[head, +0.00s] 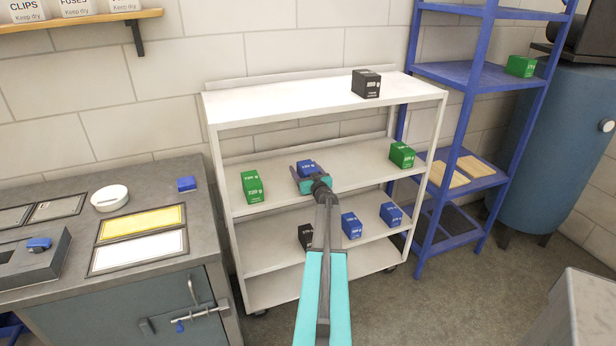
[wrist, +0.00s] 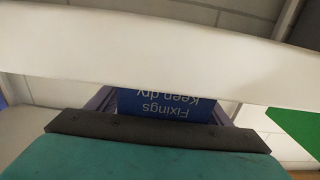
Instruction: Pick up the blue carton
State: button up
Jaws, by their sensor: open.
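A blue carton (head: 306,166) stands on the middle shelf of a white shelf cart. My gripper (head: 307,175) reaches over that shelf, open, right at this carton. In the wrist view, the blue carton (wrist: 165,106), lettered "Fixings Keep dry" upside down, shows beyond the dark bar of my gripper, with a finger along each side. Its upper part is hidden behind a white shelf edge, and I cannot tell whether the fingers touch it. Two more blue cartons, one left (head: 351,225) and one right (head: 391,214), stand on the shelf below.
The white cart's top shelf (head: 290,100) lies above my gripper and carries a black carton (head: 366,83). Green cartons stand left (head: 252,186) and right (head: 402,155) on the middle shelf. A black carton (head: 305,236) sits lower. A blue rack (head: 470,75) is at right.

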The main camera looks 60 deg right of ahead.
aim_at(305, 162)
jog(key=c, duration=1.2)
jog(key=shift+r, duration=0.2)
jog(key=shift+r, duration=0.55)
notch_tip(305, 162, up, 2)
jog(key=shift+r, duration=0.15)
jog(key=r+b+v, duration=0.1)
jog(key=v, duration=1.5)
jog(key=shift+s+d+r, duration=0.1)
jog(key=shift+r, duration=0.05)
